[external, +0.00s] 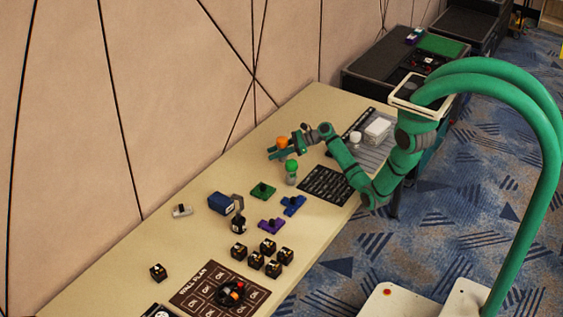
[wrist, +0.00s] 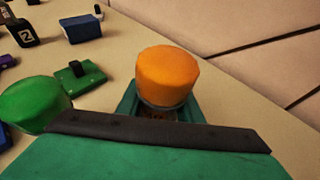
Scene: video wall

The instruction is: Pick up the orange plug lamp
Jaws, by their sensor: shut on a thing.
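The orange plug lamp (wrist: 167,77) has a rounded orange cap above a grey collar. In the wrist view it stands upright between the fingers of my gripper (wrist: 163,112). In the external view the orange lamp (external: 282,142) shows at the end of my gripper (external: 280,151), near the wall side of the table. My gripper is shut on the lamp. The lamp's lower part is hidden by the fingers, and I cannot tell whether it touches the table.
A green plug lamp (external: 291,170) stands close beside my gripper; its green cap (wrist: 33,105) shows in the wrist view. Green (external: 263,191), blue (external: 293,205) and purple (external: 271,225) blocks lie nearer the camera. A dark blue box (external: 221,203) stands left of them. The wall runs along the table's far side.

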